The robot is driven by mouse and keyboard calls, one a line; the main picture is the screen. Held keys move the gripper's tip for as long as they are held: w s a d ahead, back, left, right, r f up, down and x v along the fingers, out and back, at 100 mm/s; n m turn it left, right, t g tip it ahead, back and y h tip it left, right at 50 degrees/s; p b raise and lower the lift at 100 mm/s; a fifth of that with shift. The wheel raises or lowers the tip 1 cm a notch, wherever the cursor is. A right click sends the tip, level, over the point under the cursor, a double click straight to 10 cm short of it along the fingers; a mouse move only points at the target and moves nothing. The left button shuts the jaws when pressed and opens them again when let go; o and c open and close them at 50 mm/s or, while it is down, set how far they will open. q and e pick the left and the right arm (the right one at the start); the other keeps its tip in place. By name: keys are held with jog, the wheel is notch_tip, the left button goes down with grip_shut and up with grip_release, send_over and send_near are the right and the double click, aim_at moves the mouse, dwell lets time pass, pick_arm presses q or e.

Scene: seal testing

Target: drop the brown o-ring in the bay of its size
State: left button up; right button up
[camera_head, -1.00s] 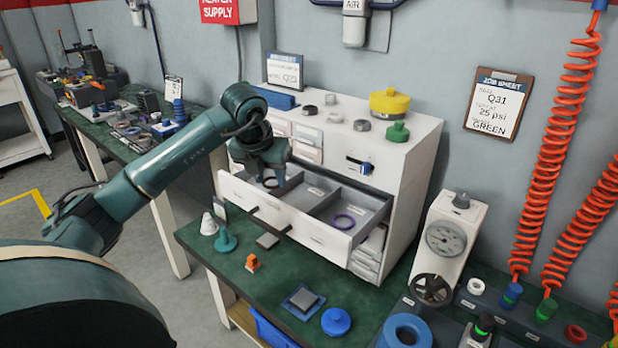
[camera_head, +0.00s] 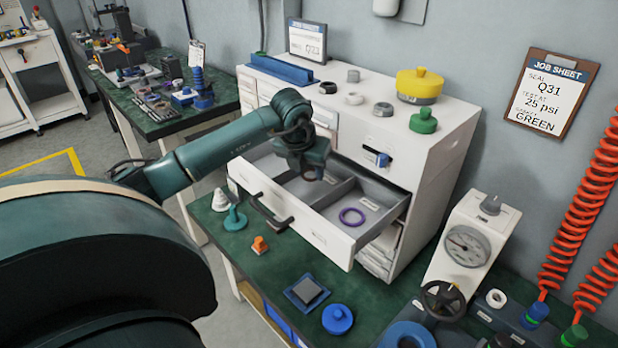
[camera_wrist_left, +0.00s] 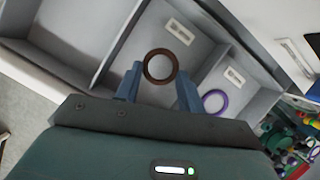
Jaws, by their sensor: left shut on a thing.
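My left gripper (camera_head: 313,176) is over the open drawer (camera_head: 318,236). In the left wrist view, the left gripper (camera_wrist_left: 160,73) is shut on the brown o-ring (camera_wrist_left: 147,67), whose ring stands out between the fingertips. The brown ring appears over the middle bay (camera_wrist_left: 190,48), between two dividers; its height above the floor is hard to tell. A purple o-ring (camera_head: 341,218) lies flat in the right bay; it also shows in the left wrist view (camera_wrist_left: 205,102). The bays carry small labels, too small to read. My right gripper is not in view.
The white cabinet (camera_head: 440,150) holds a yellow-lidded can (camera_head: 420,82) and a green knob-like part (camera_head: 423,122) on top. On the green bench are an orange part (camera_head: 260,245), a blue lidded part (camera_head: 337,319) and a gauge unit (camera_head: 467,247). Drawer dividers stand beside the held ring.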

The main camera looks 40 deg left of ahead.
aim_at(309, 194)
pick_arm(q)
notch_tip(309, 194, down, 3)
jog(key=shift+f+b, duration=0.55)
jog(key=shift+f, duration=0.05)
jog(key=o, duration=1)
jog(key=shift+r+p, duration=0.6)
jog(key=v, duration=1.2)
jog(key=shift+r, duration=0.1)
